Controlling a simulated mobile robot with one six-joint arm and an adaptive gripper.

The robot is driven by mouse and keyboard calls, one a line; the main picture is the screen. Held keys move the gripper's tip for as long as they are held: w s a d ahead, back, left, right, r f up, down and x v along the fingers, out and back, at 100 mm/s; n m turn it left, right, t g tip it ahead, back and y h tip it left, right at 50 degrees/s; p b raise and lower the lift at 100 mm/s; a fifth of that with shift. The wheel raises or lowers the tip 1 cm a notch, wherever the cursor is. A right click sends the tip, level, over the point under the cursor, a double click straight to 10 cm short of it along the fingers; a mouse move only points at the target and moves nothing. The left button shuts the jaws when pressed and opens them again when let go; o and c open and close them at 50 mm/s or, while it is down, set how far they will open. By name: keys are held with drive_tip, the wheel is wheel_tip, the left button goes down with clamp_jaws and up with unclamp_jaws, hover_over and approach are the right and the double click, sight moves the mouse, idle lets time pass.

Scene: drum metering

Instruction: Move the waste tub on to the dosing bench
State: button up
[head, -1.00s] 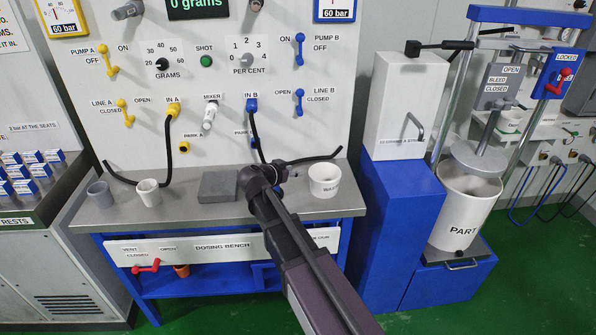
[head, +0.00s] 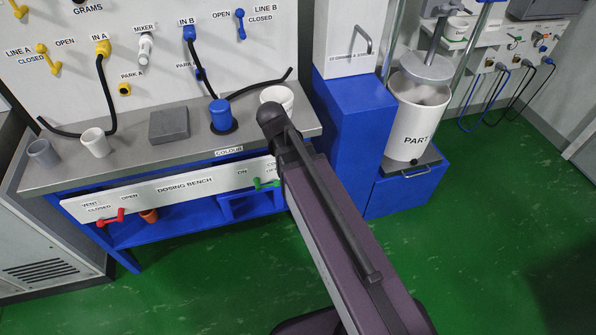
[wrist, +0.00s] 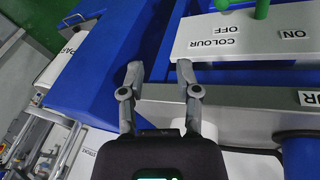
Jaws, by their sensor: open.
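The waste tub (head: 277,96) is a white round tub at the right end of the grey top of the dosing bench (head: 70,165). In the head view my arm covers its lower part, and its label is hidden. My gripper (wrist: 160,72) shows in the wrist view, with its two grey fingers apart and nothing between them. It is over the bench's front edge by the COLOUR ON/OFF panel (wrist: 255,35). My arm hides it in the head view.
A blue pot (head: 221,115) stands left of the tub, then a grey block (head: 169,124) and two cups (head: 95,142). A black hose (head: 262,87) lies behind. A tall blue stand (head: 352,125) is close on the right. The green floor (head: 500,230) in front is clear.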

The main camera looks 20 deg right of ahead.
drive_tip(key=s+f+n+g+y, duration=0.1)
drive_tip(key=s+n+y, duration=0.2)
drive_tip(key=s, duration=0.4)
drive_tip(key=shift+s+g+y, duration=0.15)
drive_tip(key=shift+g+y, duration=0.15)
drive_tip(key=shift+a, duration=0.1)
